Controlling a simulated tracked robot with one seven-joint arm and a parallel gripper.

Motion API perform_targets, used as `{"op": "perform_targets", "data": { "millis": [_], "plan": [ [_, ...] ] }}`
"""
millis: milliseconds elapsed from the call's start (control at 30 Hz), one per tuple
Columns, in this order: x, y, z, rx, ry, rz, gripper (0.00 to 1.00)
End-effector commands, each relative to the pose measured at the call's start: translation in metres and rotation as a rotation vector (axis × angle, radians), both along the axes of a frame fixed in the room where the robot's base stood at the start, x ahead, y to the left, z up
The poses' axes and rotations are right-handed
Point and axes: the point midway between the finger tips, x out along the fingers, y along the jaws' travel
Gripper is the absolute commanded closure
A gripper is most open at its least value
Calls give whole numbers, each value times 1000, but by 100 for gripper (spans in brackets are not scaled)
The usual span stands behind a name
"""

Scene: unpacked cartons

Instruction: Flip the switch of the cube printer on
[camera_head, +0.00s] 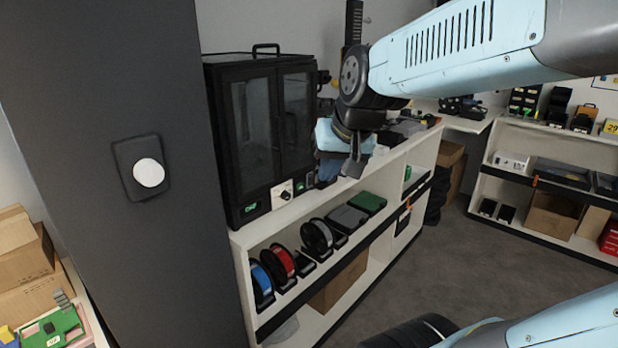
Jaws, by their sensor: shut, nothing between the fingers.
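The cube printer (222,150) is a black box with two glass doors and a handle on top. It stands on the white shelf unit at the left of the middle. Its lower front edge carries a green label, a white panel with a dark knob (284,195) and a small green-lit part (300,187). I cannot tell surely which small part is the switch. My gripper (355,168) is shut and empty. It points down, to the right of the printer's front panel in the picture and apart from it. My wrist hides what lies behind it.
The white shelf unit (243,262) holds several filament spools (318,238) and a green box (368,202). A dark pillar (120,240) with a round white button stands at the left. Another shelf (490,190) stands at the right. The grey floor (440,270) between is open.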

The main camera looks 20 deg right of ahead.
Motion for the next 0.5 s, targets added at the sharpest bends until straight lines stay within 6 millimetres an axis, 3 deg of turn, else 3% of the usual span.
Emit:
{"op": "perform_targets", "data": {
  "millis": [100, 500],
  "plan": [
    [40, -6, -9, 73, -7, -76, 100],
    [163, -49, -61, 232, -59, -404, 100]
  ]
}}
